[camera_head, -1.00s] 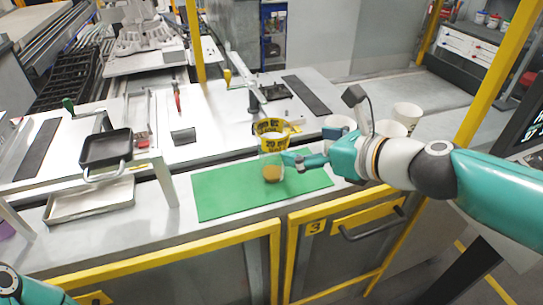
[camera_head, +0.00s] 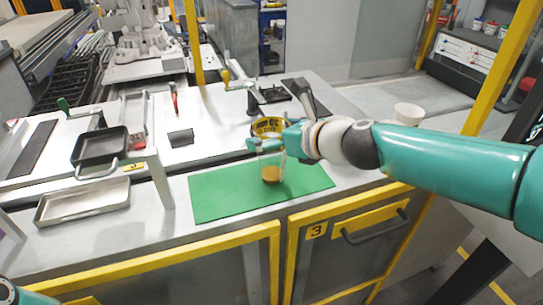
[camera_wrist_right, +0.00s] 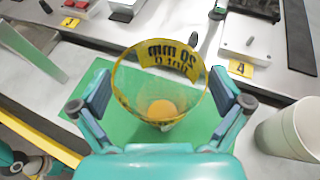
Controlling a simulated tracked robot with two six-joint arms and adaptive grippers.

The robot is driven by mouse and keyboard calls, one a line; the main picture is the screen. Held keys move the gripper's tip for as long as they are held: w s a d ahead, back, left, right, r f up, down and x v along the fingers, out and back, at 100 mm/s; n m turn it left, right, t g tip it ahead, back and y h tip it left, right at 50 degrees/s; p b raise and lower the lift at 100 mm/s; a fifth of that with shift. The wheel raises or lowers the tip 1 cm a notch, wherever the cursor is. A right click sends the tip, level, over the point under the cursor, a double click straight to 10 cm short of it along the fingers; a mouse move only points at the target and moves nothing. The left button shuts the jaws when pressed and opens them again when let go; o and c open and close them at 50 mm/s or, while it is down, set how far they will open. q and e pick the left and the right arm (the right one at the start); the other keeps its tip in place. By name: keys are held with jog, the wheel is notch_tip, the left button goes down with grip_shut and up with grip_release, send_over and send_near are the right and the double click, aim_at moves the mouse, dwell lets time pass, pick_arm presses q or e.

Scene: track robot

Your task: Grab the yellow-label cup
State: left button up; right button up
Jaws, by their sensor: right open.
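The yellow-label cup (camera_head: 271,172) is clear and tapered, with a yellow band of dark lettering near its top and amber content at the bottom. It stands upright on the green mat (camera_head: 215,195). In the right wrist view the cup (camera_wrist_right: 160,108) is centred between my fingers. My right gripper (camera_wrist_right: 161,82) is open, with one finger on each side of the cup and small gaps visible. In the head view my right gripper (camera_head: 268,144) covers part of the cup's middle. My left gripper is out of view; only a bit of my left arm shows at lower left.
A pale cup (camera_wrist_right: 295,128) stands right of my gripper in the wrist view. A white cup (camera_head: 408,113) stands behind my right arm. A black pan (camera_head: 98,148) and a metal tray (camera_head: 84,200) are at left. The mat's left part is clear.

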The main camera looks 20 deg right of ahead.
jog(key=shift+c, duration=0.3)
jog(key=shift+r, duration=0.1)
jog(key=c, duration=1.6)
jog(key=shift+o, duration=0.2)
jog(key=shift+r, duration=0.1)
